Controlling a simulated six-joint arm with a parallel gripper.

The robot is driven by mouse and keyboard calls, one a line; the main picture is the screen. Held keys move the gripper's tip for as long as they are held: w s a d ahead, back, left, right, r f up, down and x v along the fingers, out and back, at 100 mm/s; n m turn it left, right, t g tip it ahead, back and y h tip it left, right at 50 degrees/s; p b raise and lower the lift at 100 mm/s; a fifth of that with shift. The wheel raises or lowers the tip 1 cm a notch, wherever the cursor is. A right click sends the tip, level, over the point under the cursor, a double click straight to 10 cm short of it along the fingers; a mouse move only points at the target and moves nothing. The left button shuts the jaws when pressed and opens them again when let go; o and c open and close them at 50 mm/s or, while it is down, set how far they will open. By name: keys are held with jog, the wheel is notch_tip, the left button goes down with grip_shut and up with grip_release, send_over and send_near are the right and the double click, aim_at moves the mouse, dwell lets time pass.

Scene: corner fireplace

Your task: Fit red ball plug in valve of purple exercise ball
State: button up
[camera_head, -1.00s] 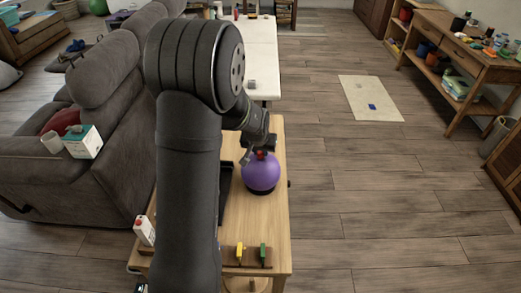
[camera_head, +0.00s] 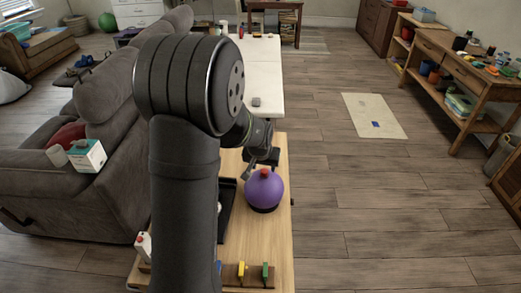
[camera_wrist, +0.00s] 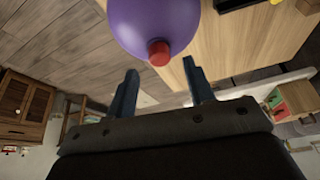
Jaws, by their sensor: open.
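The purple exercise ball (camera_head: 264,191) sits on a dark ring base (camera_head: 264,209) on the wooden table. The red ball plug (camera_head: 264,172) stands at the top of the ball. In the wrist view the plug (camera_wrist: 159,52) sticks out of the purple ball (camera_wrist: 155,20), and any valve is hidden beneath it. How deep it sits I cannot tell. My gripper (camera_wrist: 158,85) is open and empty, its two fingers spread apart, with the plug beyond the tips and not between them. In the head view my gripper (camera_head: 262,160) is just above and behind the ball.
The wooden table (camera_head: 275,235) has a dark tray (camera_head: 228,205) left of the ball. A rack (camera_head: 232,277) with yellow and green pieces (camera_head: 265,271) stands at the front. A white table (camera_head: 262,80) is behind, a grey sofa (camera_head: 110,130) to the left.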

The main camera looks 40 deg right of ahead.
aim_at(264, 171)
jog(key=v, duration=1.4)
jog(key=x, duration=1.7)
jog(key=shift+f, duration=0.1)
jog(key=v, duration=1.7)
jog(key=x, duration=1.7)
jog(key=shift+r, duration=1.25)
